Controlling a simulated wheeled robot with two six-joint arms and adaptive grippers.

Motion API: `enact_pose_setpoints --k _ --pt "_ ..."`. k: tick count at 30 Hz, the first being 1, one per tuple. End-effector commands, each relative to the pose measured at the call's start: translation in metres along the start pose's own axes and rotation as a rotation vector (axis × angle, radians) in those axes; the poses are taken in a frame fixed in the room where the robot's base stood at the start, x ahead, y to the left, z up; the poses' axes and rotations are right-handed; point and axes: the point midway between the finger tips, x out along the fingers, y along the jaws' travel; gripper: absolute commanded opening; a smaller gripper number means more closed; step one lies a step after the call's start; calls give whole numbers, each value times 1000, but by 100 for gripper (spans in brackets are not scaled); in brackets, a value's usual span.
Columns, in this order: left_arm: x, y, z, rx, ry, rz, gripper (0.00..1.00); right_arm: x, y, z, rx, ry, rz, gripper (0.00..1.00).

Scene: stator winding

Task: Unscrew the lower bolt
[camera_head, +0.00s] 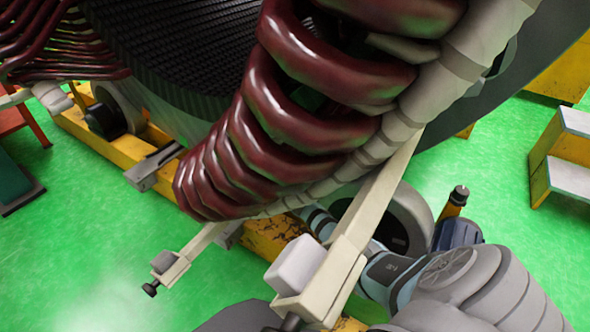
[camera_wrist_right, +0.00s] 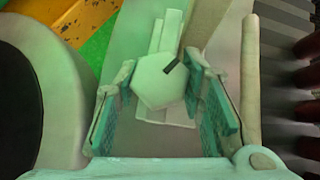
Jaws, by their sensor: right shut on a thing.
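In the right wrist view, a pale hexagonal bolt head (camera_wrist_right: 158,88) with a short dark mark on its edge sits between the teal-padded fingers of my right gripper (camera_wrist_right: 157,72). The fingers are closed on opposite sides of the head. Behind the bolt is a pale plate (camera_wrist_right: 167,35). In the head view, my right arm (camera_head: 480,290) comes in from the lower right and passes behind a pale beam, under the winding. Its fingers and the bolt are hidden there. My left gripper is in neither view.
Dark red stator coils (camera_head: 290,120) hang above my right arm. The pale beam (camera_head: 375,205), with a white block (camera_head: 296,262), crosses in front. A smaller bracket (camera_head: 195,250) stands left. The yellow frame (camera_head: 100,145) runs below. Green floor (camera_head: 100,260) is open at left.

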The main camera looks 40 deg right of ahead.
Motion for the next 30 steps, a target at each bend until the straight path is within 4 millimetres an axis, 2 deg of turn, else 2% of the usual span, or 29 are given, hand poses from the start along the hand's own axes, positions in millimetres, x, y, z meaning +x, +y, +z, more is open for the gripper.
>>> enact_pose_setpoints --k 10,28,29,30 --pt "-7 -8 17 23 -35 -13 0 0 0 0 -139 0 140 8" --pt "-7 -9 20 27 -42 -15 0 0 0 0 -181 1 181 8" --pt "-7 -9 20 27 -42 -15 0 0 0 0 -181 1 181 38" --pt "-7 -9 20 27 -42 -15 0 0 0 0 -181 1 180 44"
